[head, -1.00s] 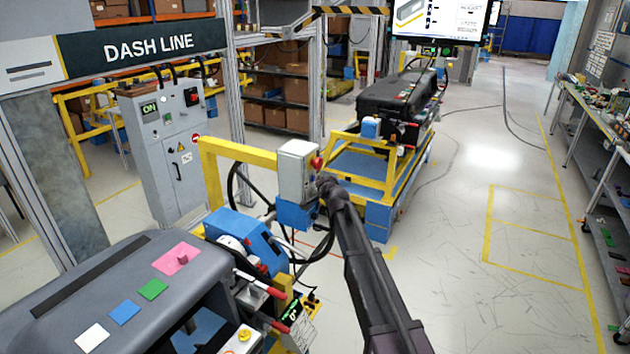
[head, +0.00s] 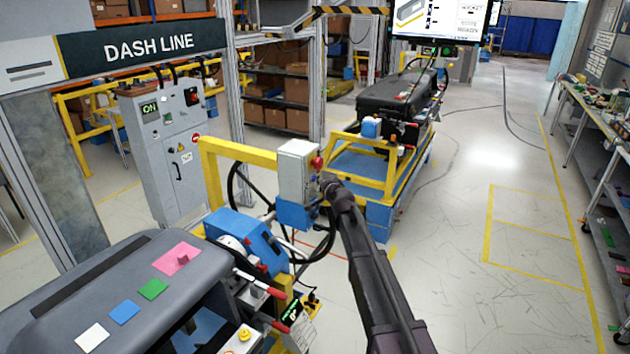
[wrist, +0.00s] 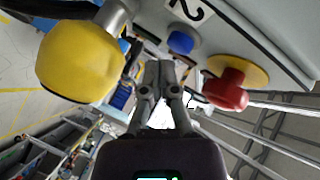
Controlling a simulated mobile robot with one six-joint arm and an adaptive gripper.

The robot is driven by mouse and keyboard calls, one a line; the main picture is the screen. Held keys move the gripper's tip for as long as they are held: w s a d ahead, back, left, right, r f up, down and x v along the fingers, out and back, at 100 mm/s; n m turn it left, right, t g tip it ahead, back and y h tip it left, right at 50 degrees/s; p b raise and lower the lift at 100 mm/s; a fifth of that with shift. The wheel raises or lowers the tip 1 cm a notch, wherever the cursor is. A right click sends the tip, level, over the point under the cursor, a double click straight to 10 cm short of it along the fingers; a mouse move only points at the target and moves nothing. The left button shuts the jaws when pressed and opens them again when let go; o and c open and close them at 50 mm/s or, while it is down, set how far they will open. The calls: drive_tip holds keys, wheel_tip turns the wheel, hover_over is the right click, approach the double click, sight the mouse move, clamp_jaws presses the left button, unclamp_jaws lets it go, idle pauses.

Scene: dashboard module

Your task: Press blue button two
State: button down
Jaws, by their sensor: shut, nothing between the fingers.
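The blue button (wrist: 181,42) shows in the wrist view, just beyond and slightly right of my fingertips. A white label with a "2" (wrist: 190,9) lies beside it on the panel of the grey box. My gripper (wrist: 160,65) is shut and empty, its tips close to the button; a gap seems to remain, but contact is hard to judge. In the head view my gripper (head: 328,183) is at the right side of the grey control box (head: 296,170), where the blue button is hidden.
A red mushroom knob (wrist: 226,90) on a yellow disc sits right of my fingers in the wrist view. A large yellow rounded part (wrist: 80,55) is close on the left.

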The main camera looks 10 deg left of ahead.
drive_tip(key=shift+d, duration=0.1)
drive_tip(key=shift+s+d, duration=0.3)
drive_tip(key=shift+d, duration=0.45)
drive_tip(key=shift+s+d, duration=0.25)
drive_tip(key=shift+d, duration=0.5)
drive_tip(key=shift+s+d, duration=0.3)
drive_tip(key=shift+d, duration=0.45)
drive_tip(key=s+d+f+n+g+h+b, duration=0.2)
drive_tip(key=s+d+f+g, duration=0.2)
drive_tip(key=s, duration=0.9)
drive_tip(key=s+d+f+n+g+h+b, duration=0.2)
drive_tip(key=s+d+f+g, duration=0.3)
drive_tip(key=s+d+f, duration=0.6)
drive_tip(key=s+d+f+n+g+h+b, duration=0.2)
drive_tip(key=s+d+f+g+b, duration=0.2)
drive_tip(key=s, duration=1.2)
drive_tip(key=d+f, duration=0.3)
drive_tip(key=d, duration=0.3)
drive_tip(key=shift+s+d+f+g+h, duration=0.2)
drive_tip(key=shift+d+f+g+h, duration=0.15)
drive_tip(key=shift+f+g+h, duration=0.05)
